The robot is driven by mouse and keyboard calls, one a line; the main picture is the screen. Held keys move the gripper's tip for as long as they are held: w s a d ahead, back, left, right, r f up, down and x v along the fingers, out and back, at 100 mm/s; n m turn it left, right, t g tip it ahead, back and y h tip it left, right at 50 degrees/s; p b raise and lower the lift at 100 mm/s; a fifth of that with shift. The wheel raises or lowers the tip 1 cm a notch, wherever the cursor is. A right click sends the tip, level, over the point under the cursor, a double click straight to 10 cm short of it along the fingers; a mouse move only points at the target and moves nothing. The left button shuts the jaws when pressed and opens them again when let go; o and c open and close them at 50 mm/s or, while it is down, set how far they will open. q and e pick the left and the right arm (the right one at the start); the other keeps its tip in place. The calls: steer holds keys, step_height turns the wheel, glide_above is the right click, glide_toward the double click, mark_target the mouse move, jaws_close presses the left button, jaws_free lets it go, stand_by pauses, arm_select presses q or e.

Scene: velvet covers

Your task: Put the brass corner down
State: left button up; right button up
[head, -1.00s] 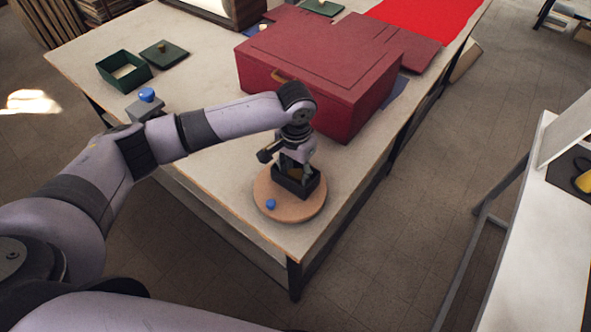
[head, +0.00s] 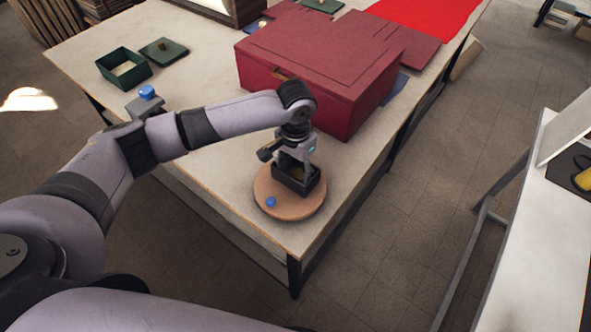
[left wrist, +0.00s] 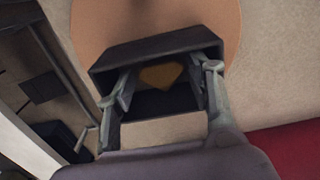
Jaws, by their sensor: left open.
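The brass corner (left wrist: 163,75) shows in the left wrist view as a small golden piece inside a dark open box (left wrist: 150,50). In the head view the box (head: 298,189) stands on a round tan board (head: 275,204) near the table's front corner. My left gripper (head: 296,168) points down at the box; in the left wrist view its two fingers (left wrist: 168,88) are spread apart, on either side of the brass corner and apart from it. The exact finger depth in the box is hard to tell. My right gripper is not in view.
A blue knob (head: 271,202) sits on the round board's front left. A large dark red box (head: 320,75) stands close behind my left gripper. A green open box (head: 124,68) and its lid (head: 164,51) lie at the back left.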

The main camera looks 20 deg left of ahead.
mark_target(296, 174)
arm_select(q)
step_height(296, 174, up, 12)
steer(key=b, duration=0.2)
steer(key=shift+f+b, duration=0.2)
steer(key=shift+b, duration=0.15)
stand_by(0.7)
